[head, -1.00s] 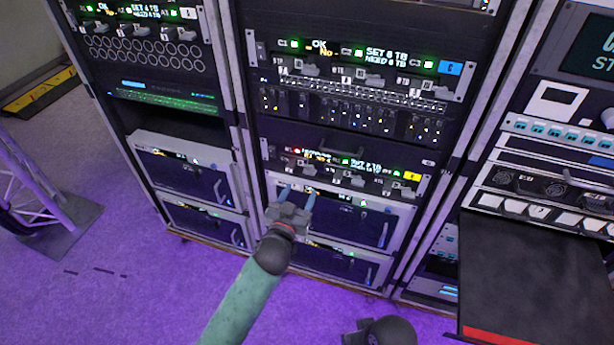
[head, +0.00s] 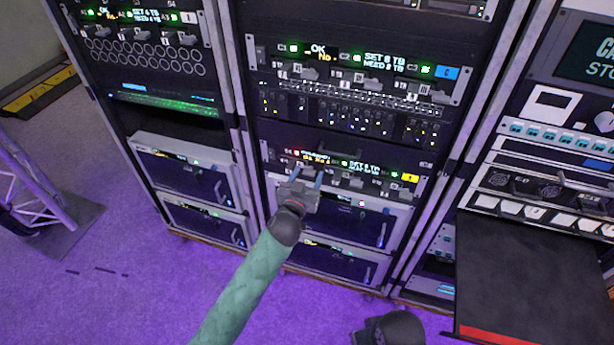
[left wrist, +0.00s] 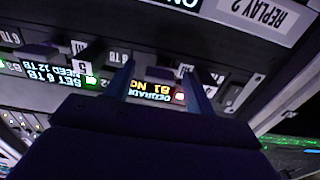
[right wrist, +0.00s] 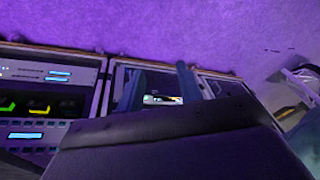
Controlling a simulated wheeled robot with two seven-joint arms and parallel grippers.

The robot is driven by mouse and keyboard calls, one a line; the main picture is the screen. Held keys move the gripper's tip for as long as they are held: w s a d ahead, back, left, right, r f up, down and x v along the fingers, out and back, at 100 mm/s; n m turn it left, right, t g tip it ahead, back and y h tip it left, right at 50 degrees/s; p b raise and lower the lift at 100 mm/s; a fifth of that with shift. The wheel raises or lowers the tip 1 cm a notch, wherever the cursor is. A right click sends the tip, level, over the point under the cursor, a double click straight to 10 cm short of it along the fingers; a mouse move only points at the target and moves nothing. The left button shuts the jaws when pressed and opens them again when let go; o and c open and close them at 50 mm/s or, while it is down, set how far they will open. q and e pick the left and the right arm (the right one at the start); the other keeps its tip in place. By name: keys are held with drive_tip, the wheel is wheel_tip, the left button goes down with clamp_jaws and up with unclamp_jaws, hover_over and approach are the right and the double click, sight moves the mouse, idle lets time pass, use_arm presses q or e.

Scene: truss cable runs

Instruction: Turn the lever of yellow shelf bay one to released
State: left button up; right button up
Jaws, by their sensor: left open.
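The yellow shelf (head: 410,178) is the row with a yellow tag in the middle rack. Bay one is at its left end, with a red light and an amber display, which shows upside down in the left wrist view (left wrist: 153,93). My left gripper (head: 306,175) is open, its fingers pointing at this bay from just below and in front. The bay one lever is partly hidden by the fingers in the head view; a dark lever (left wrist: 208,78) shows beside one finger in the left wrist view. Contact cannot be told. My right gripper (right wrist: 160,82) is open and empty.
A blue-tagged shelf (head: 446,73) with similar levers sits above. Grey-framed drawers (head: 345,262) with handles lie below. A black desk surface (head: 530,270) with a red edge juts out at the right. A truss stand (head: 50,215) stands at the left. The purple floor in front is mostly clear.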

use_arm(q)
drive_tip(key=c, duration=1)
use_arm(e)
drive_tip(key=shift+d, duration=0.1)
use_arm(q)
drive_tip(key=m+p, duration=0.1)
drive_tip(key=m, duration=0.2)
drive_tip(key=shift+m, duration=0.4)
drive_tip(key=shift+m+p, duration=0.4)
drive_tip(key=shift+m, duration=0.5)
drive_tip(key=m+p, duration=0.2)
drive_tip(key=m, duration=0.8)
drive_tip(key=shift+p, duration=0.35)
drive_tip(key=shift+m, duration=1.3)
use_arm(e)
wheel_tip(320, 180, down, 11)
drive_tip(key=w+d, duration=0.1)
drive_tip(key=shift+w+d+g+h, duration=0.25)
drive_tip(key=shift+d+g+h, duration=0.1)
drive_tip(key=shift+g+h, duration=0.05)
